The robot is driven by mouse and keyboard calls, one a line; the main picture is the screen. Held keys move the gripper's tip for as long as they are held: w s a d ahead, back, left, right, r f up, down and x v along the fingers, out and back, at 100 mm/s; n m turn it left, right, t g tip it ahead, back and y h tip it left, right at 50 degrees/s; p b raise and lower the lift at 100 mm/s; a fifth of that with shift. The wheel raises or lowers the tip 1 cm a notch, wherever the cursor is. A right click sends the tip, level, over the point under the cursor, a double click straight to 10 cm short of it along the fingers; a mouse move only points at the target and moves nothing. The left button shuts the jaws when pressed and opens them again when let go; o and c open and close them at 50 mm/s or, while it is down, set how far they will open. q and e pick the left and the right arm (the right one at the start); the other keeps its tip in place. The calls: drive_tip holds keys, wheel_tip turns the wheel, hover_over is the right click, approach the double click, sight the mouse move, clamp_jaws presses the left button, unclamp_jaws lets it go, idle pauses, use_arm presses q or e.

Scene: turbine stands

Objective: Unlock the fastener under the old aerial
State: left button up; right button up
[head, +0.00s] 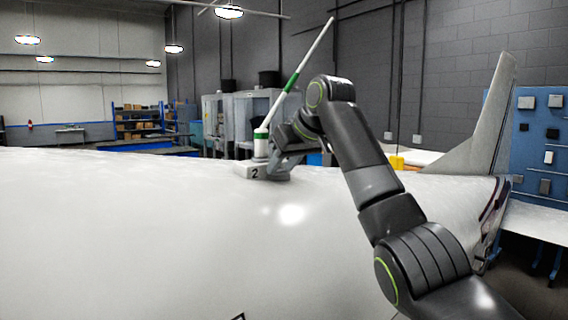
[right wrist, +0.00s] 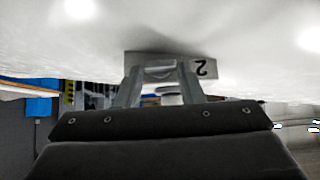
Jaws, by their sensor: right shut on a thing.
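The old aerial (head: 262,146) is a white mast with green bands. Its upper part leans to the right, and it rises from a pale base block (head: 252,171) marked "2" on the white fuselage. My right gripper (head: 277,170) is at the right side of this base. In the right wrist view the block (right wrist: 203,69) appears upside down, with my right fingers either side of a small grey piece, apparently the fastener (right wrist: 160,72). The gripper is shut on it. The fastener is hidden behind the gripper in the head view. My left gripper is not in view.
The white fuselage (head: 130,230) fills the foreground, with a tail fin (head: 485,125) at the right. A blue tool board (head: 535,150) stands beyond it. Shelves (head: 138,122) and grey cabinets stand at the back. The fuselage top left of the aerial is clear.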

drive_tip(key=b, duration=0.1)
drive_tip(key=n+t+h, duration=0.1)
drive_tip(key=h+b, duration=0.1)
drive_tip(key=shift+s+a+f+t+b, duration=0.25)
drive_tip(key=shift+a+t+b, duration=0.05)
drive_tip(key=shift+a+t, duration=0.1)
drive_tip(key=shift+s+a+n+t+h+b, duration=0.1)
drive_tip(key=shift+n+t+h+b, duration=0.35)
drive_tip(key=shift+b, duration=0.2)
drive_tip(key=shift+r+n, duration=0.1)
drive_tip(key=shift+n, duration=0.15)
drive_tip(key=shift+h, duration=0.25)
drive_tip(key=o, duration=0.8)
drive_tip(key=shift+o, duration=0.9)
